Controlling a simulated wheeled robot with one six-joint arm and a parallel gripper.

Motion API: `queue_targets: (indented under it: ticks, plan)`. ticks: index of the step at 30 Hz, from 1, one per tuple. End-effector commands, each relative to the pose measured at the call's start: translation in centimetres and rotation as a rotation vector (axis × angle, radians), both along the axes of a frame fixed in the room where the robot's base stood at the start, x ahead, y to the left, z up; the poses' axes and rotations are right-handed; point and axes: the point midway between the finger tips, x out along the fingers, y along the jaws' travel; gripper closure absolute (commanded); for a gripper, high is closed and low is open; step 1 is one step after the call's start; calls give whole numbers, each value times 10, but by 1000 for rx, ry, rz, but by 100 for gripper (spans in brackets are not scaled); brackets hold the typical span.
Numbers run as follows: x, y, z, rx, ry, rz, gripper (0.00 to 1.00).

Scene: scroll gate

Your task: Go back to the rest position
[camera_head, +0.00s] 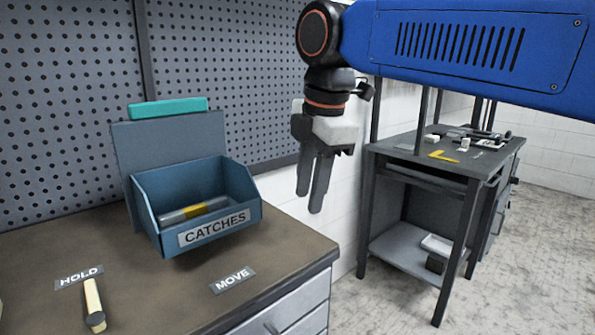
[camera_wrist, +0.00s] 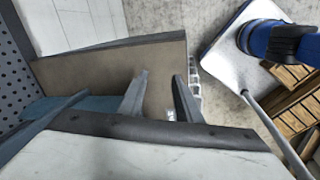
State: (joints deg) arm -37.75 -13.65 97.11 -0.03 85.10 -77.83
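My gripper (camera_head: 312,203) hangs with its fingers pointing down, in the air right of the blue catches bin (camera_head: 157,217) and above the counter's right edge. In the wrist view my gripper (camera_wrist: 160,78) shows two dark fingers with a gap between them and nothing held. The blue bin labelled CATCHES stands on the brown counter (camera_head: 130,268). A grey cylinder with a yellow band (camera_head: 193,212) lies inside it. My gripper is apart from the bin and the counter.
A HOLD label (camera_head: 79,277) and a cream stick with a dark end (camera_head: 93,303) lie on the counter's left, a MOVE label (camera_head: 233,280) on its right. A perforated panel (camera_head: 230,70) stands behind. A dark workbench (camera_head: 400,150) with small items stands right, beyond open floor.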

Motion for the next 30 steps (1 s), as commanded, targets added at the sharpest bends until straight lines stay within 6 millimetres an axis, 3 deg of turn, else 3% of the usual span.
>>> queue_targets:
  ticks: [3, 8, 15, 24, 30]
  plan:
    - [-4, -47, -24, 43, -2, -242, 69]
    - [-14, -102, -60, 107, -5, -567, 69]
    - [-44, -174, -122, 218, -13, -1049, 69]
    - [-96, -242, -208, 381, -31, -1627, 69]
    - [-120, -263, -248, 464, -40, -1872, 69]
